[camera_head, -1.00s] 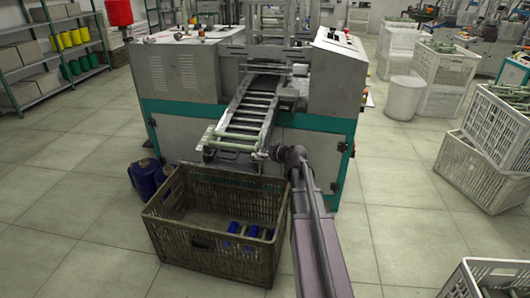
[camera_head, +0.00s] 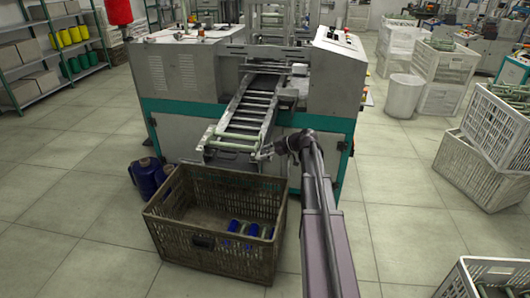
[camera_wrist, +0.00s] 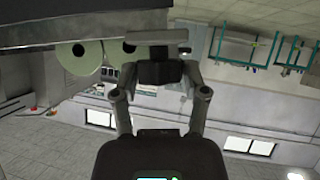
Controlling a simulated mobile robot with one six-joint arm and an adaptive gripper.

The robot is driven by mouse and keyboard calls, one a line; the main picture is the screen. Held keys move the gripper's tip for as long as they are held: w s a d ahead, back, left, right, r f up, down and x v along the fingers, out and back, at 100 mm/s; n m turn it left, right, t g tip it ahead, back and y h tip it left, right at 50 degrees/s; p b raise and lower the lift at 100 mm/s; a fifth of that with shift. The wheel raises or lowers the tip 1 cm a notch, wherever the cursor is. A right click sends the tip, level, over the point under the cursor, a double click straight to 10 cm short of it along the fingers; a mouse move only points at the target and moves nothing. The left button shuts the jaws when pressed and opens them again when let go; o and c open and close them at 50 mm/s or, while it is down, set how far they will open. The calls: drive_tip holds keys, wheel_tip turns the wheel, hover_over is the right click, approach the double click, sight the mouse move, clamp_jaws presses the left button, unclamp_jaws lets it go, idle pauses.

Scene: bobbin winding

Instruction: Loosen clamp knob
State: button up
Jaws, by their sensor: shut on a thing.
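The clamp knob (camera_wrist: 160,72) is a dark block-like piece under a grey crossbar in the wrist view. My gripper (camera_wrist: 160,84) has a finger on each side of it and is shut on it. In the head view my gripper (camera_head: 268,153) is small and dark, at the right side of the lower end of the sloping roller chute (camera_head: 243,125). The knob cannot be made out there. Two pale round end faces (camera_wrist: 80,56) show just left of the knob in the wrist view.
The chute comes out of a grey and teal machine (camera_head: 180,75). A brown crate (camera_head: 190,238) with blue and pale bobbins stands below the chute. Blue containers (camera_head: 146,177) stand left of it. White crates (camera_head: 470,165) stand at the right, with open floor between.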

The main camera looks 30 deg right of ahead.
drive_tip(key=shift+a, duration=0.1)
drive_tip(key=o, duration=0.9)
drive_tip(key=shift+w+f, duration=0.1)
